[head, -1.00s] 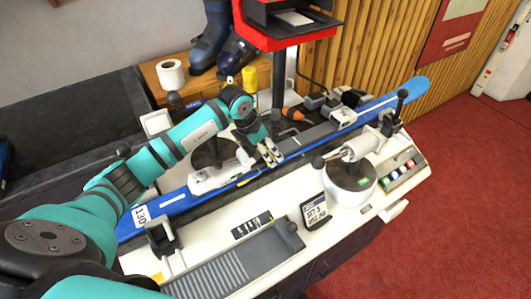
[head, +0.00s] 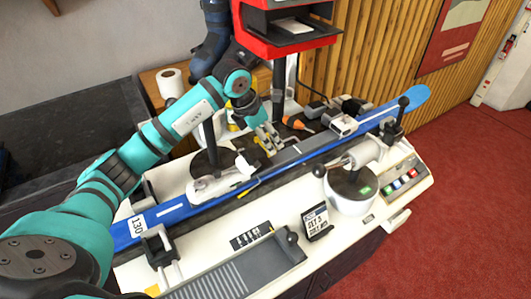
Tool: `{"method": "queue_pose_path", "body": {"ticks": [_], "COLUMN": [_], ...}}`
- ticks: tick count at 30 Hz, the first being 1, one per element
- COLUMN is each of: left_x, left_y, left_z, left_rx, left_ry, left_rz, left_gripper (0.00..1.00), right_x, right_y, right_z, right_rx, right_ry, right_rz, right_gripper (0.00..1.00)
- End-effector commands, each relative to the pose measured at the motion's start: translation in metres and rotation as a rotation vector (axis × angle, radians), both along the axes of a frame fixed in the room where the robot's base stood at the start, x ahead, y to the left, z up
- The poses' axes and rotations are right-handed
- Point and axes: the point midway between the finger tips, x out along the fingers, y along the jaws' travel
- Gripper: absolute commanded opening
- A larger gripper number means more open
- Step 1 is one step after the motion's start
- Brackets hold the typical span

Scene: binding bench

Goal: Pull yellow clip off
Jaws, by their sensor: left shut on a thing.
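The blue ski (head: 180,210) lies lengthwise along the white bench, with a white binding part (head: 222,182) on its near half and a second binding part (head: 342,125) farther up. My left gripper (head: 269,141) is shut at the back edge of the ski, between the two binding parts. It holds something small, apparently the yellow clip, whose outline the fingers mostly hide. A thin yellow strip (head: 249,190) shows along the ski's near edge, below the white binding part. My right gripper is out of view.
A black-lidded white pot (head: 350,193) and a small sign (head: 316,223) stand at the bench's near side. A clamp (head: 159,246) stands by the ski's near end. An orange-handled tool (head: 297,124) lies behind the ski. A red machine (head: 283,42) rises at the back.

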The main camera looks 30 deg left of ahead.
Motion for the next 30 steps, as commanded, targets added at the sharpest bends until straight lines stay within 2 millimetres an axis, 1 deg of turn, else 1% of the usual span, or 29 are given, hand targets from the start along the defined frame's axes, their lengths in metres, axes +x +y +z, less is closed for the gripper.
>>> {"method": "queue_pose_path", "body": {"ticks": [1, 3, 9, 30], "left_x": [0.001, 0.001, 0.000, 0.000], "left_y": [0.000, 0.000, 0.000, 0.000], "left_z": [0.007, 0.016, 0.033, 0.069], "left_rx": [-0.001, 0.000, 0.000, 0.000], "left_ry": [-0.004, -0.003, 0.001, 0.000], "left_rz": [-0.001, -0.001, -0.001, -0.001], "left_gripper": [0.37, 0.37, 0.37, 0.37], "right_x": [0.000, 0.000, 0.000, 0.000], "right_y": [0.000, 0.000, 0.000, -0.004], "right_z": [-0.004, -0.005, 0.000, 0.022], "right_rx": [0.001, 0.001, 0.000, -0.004], "right_ry": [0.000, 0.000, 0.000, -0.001], "right_rz": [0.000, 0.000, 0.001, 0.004], "right_gripper": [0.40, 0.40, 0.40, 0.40]}}
